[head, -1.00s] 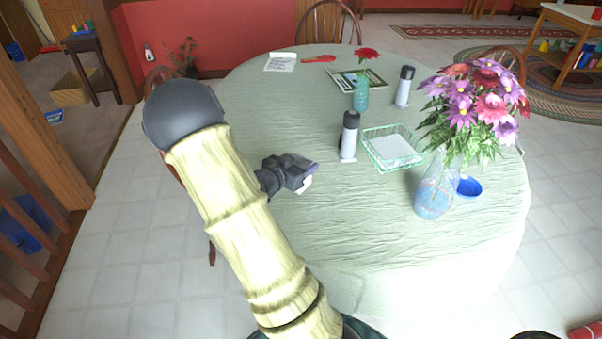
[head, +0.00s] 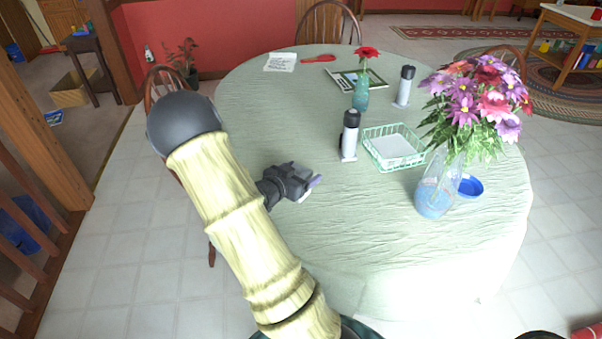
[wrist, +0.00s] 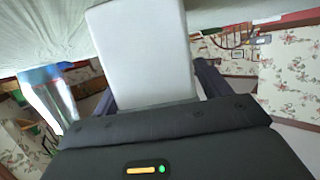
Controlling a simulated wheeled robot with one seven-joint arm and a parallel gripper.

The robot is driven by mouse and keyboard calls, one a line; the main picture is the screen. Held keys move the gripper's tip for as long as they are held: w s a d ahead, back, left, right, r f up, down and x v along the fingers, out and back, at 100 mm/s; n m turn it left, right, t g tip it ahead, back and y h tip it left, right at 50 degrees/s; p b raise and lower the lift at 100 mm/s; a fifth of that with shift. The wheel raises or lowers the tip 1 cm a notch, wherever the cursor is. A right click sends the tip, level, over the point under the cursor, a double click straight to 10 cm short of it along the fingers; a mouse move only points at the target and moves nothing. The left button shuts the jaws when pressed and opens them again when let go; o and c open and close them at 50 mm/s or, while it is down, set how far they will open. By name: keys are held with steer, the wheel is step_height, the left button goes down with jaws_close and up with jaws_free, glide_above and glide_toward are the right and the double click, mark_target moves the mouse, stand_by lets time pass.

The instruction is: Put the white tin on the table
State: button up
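The white tin (wrist: 143,45) fills the middle of the wrist view as a plain, pale block between the two dark fingers of my gripper (wrist: 155,88). The fingers lie against both its sides. In the head view my gripper (head: 312,184) is over the left front part of the round table (head: 285,110), which has a pale green cloth. There the gripper hides nearly all of the tin. The tin's far end lies against the cloth in the wrist view; I cannot tell whether it touches it.
Right of my gripper stand a grey-and-black bottle (head: 349,137), a green basket (head: 398,147), a flower vase (head: 436,190) and a blue bowl (head: 470,186). A teal vase (head: 361,95) and another bottle (head: 404,87) stand farther back. The table's front is clear.

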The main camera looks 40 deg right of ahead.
steer(key=shift+r, duration=0.2)
steer(key=p+v, duration=0.1)
steer(key=v, duration=1.1)
steer(key=shift+p, duration=0.3)
steer(key=shift+w+f, duration=0.1)
steer(key=w+a+n+t+y, duration=0.1)
steer(key=a+y, duration=0.1)
steer(key=w+a+f+n+t+y, duration=0.1)
steer(key=a+y, duration=0.1)
steer(key=w+a+n+y, duration=0.1)
steer(key=a+n+y, duration=0.1)
steer(key=shift+w+a+f+t+y, duration=0.3)
steer(key=shift+w+a+t, duration=0.05)
steer(key=shift+w+t, duration=0.05)
steer(key=s+a+r+n+y, duration=0.2)
steer(key=s+a+n+y, duration=0.2)
steer(key=a+n+y, duration=0.5)
steer(key=s+a+r+n+g+h, duration=0.1)
steer(key=s+a+r+n+g, duration=0.1)
steer(key=s, duration=0.7)
steer(key=shift+a+r+g, duration=0.2)
steer(key=shift+a+g, duration=0.15)
steer(key=shift+g, duration=0.55)
